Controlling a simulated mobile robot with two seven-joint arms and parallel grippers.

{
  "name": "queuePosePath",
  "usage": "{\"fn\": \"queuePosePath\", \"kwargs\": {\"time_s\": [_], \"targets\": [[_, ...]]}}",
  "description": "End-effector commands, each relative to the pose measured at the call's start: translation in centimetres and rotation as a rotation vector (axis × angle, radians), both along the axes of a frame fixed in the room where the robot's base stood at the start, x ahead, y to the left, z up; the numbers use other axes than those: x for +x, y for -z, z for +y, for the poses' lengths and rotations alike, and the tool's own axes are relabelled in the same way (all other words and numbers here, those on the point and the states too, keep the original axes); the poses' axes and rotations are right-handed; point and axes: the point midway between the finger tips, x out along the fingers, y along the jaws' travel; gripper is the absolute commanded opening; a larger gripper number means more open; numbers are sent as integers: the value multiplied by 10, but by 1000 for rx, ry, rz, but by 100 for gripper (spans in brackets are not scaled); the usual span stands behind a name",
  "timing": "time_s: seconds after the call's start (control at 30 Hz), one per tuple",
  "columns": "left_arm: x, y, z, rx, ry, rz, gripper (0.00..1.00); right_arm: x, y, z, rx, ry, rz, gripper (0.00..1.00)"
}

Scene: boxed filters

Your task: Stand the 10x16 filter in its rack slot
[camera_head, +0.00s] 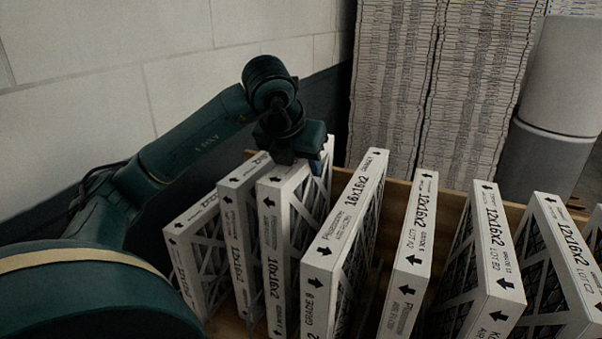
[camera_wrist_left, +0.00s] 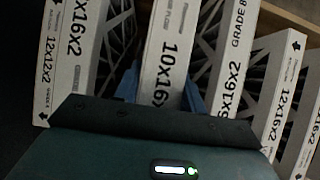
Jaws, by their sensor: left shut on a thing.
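The white-framed 10x16x2 filter (camera_head: 272,262) stands on edge in the wooden rack (camera_head: 450,199) in the head view, among other filters. My left gripper (camera_head: 316,166) is at its upper edge, toward the back, and hides part of it. In the left wrist view the filter (camera_wrist_left: 168,55) lies between the blue fingers of my left gripper (camera_wrist_left: 160,90), which is shut on it. The filter's lower edge is hidden, so I cannot tell how it sits in its slot. My right gripper is not in view.
A 12x16x2 filter (camera_head: 240,235) stands close on the left and a 16x16x2 filter (camera_head: 345,220) on the right. More filters (camera_head: 490,240) stand further right. A wall (camera_head: 60,90), tall stacks (camera_head: 430,90) and a grey cylinder (camera_head: 560,90) are behind.

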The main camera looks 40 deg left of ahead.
Motion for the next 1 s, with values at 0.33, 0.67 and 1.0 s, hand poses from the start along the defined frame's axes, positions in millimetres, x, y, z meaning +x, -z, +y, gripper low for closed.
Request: {"fn": "queuePosePath", "kwargs": {"time_s": [0.33, 0.67, 1.0], "targets": [[0, 14, 0, 0, -1, -2, 1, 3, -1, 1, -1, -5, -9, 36], [0, 24, 0, 0, -1, -2, 1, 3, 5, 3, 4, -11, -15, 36], [0, 26, 0, 0, 0, -1, 49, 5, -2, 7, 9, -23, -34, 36]]}}
